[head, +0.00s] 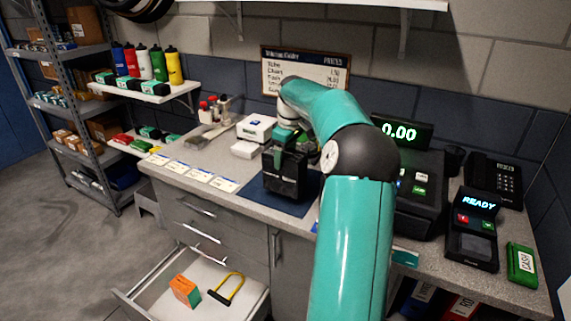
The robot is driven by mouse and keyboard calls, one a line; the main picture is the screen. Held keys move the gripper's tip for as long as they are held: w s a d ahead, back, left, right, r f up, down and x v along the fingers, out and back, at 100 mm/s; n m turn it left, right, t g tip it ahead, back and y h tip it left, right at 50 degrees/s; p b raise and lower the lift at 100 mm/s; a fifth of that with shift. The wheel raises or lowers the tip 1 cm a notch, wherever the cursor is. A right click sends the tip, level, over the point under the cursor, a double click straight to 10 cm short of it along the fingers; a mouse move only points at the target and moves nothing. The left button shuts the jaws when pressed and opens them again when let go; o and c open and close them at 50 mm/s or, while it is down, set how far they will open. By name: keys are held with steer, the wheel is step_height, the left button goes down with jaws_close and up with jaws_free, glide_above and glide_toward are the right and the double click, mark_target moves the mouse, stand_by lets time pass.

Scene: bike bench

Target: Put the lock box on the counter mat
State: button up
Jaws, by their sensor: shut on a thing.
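A black box-shaped thing (284,181), which I take to be the lock box, is upright over the dark blue counter mat (309,194). My gripper (288,150) is at its top and is shut on it. My wrist and the box hide part of the mat. The box's underside looks at or very close to the mat; I cannot tell if it touches.
A white box (256,128) and a row of cards (200,174) are left of the mat. The cash register (408,195) and card terminal (470,230) are to the right. Below, an open drawer (160,300) holds an orange box (184,291) and a U-lock (227,289).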

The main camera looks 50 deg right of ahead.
steer(key=shift+d+f, duration=0.15)
steer(key=shift+f, duration=1.6)
steer(key=o, duration=1.8)
steer(key=shift+c, duration=0.2)
